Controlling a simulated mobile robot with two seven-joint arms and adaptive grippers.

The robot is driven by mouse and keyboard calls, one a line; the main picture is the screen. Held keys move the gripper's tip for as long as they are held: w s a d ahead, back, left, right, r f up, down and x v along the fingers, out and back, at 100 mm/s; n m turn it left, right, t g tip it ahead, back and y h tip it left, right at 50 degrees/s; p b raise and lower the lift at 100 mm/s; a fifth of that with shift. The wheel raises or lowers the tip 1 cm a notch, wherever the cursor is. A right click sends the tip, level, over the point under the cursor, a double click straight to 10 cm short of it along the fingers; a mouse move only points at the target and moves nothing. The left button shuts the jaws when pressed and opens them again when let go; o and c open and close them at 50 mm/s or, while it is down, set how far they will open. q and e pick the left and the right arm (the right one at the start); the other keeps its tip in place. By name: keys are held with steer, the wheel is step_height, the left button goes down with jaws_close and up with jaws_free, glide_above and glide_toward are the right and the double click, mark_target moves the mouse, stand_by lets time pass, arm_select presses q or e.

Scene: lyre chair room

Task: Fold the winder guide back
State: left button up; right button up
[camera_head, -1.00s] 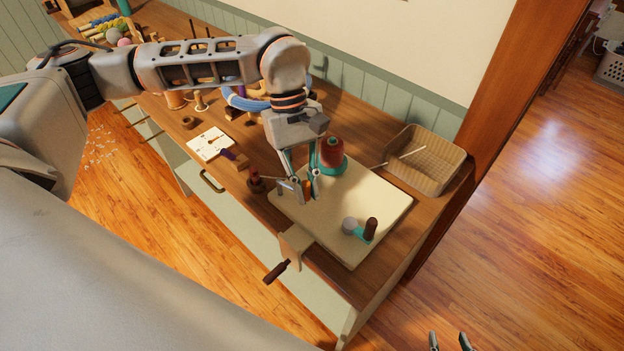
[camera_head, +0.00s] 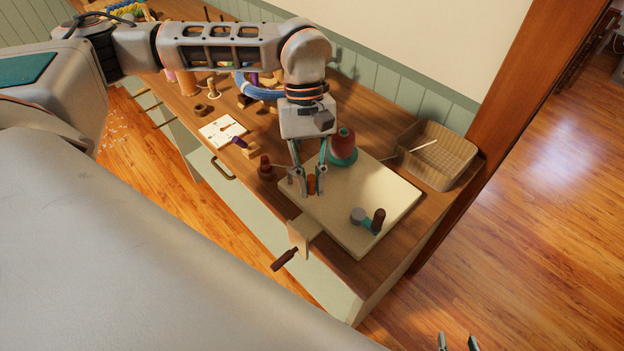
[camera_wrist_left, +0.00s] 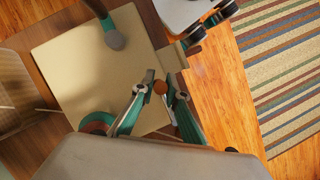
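A pale board (camera_head: 395,195) lies on the wooden bench, with a red-brown cone on a teal base (camera_head: 343,150) at its back edge. A teal arm with a grey disc and brown knob (camera_head: 378,220) sits near its front right. A short orange-brown post (camera_head: 311,184), which may be part of the winder guide, stands near the board's left corner. My left gripper (camera_head: 311,192) points down around this post, fingers apart on either side. In the left wrist view the post's round top (camera_wrist_left: 160,87) shows between the fingers with small gaps. My right gripper (camera_head: 459,343) is open and empty at the bottom edge.
A wooden clamp (camera_head: 303,236) with a brown handle holds the bench's front edge. A wicker basket (camera_head: 440,155) stands behind right of the board. A small red-brown spool (camera_head: 266,168), a white card (camera_head: 222,131) and other spools lie to the left.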

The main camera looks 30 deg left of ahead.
arm_select(q)
steer(key=shift+o, duration=1.4)
steer(key=shift+r, duration=0.1)
steer(key=v, duration=1.2)
steer(key=shift+s, duration=0.2)
